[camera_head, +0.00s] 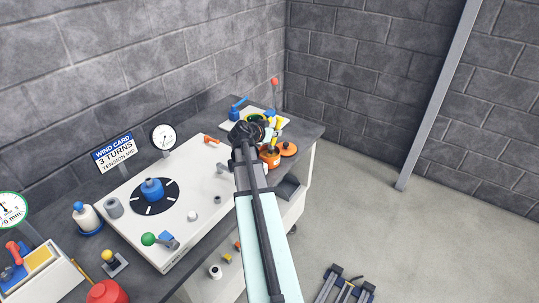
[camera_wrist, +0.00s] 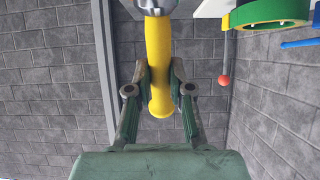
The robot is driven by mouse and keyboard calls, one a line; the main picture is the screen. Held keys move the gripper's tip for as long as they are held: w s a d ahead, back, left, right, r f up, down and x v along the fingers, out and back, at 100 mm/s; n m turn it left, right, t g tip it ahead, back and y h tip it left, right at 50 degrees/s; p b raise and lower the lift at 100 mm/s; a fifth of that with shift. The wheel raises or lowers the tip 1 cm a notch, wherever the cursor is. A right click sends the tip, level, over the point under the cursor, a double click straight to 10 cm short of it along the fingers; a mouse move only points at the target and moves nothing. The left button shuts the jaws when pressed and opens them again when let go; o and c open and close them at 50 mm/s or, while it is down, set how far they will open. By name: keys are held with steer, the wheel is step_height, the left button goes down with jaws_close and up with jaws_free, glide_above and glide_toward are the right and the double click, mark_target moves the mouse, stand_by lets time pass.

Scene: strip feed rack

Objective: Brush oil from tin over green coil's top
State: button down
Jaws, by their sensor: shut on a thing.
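My gripper (camera_wrist: 158,85) is shut on the yellow handle of a brush (camera_wrist: 158,45) in the wrist view. The brush's metal collar shows at the top edge there, and its bristles are out of frame. In the head view the yellow handle (camera_head: 278,126) shows just right of my gripper (camera_head: 264,130). The green coil (camera_wrist: 268,13) is at the upper right of the wrist view, apart from the brush. In the head view it is a partly hidden green ring (camera_head: 257,118) behind my gripper. The orange tin (camera_head: 269,158) stands in front of my gripper, partly hidden by my arm.
An orange lid (camera_head: 288,149) lies right of the tin. A red-knobbed lever (camera_head: 274,82) and a blue part (camera_head: 236,110) stand near the coil. Left are a white panel with a blue-knobbed dial (camera_head: 152,188), a gauge (camera_head: 163,137) and a sign (camera_head: 115,152).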

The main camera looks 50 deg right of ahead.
steer(key=shift+r, duration=0.1)
stand_by(0.4)
steer(key=shift+r+p, duration=0.65)
steer(key=shift+r, duration=2.6)
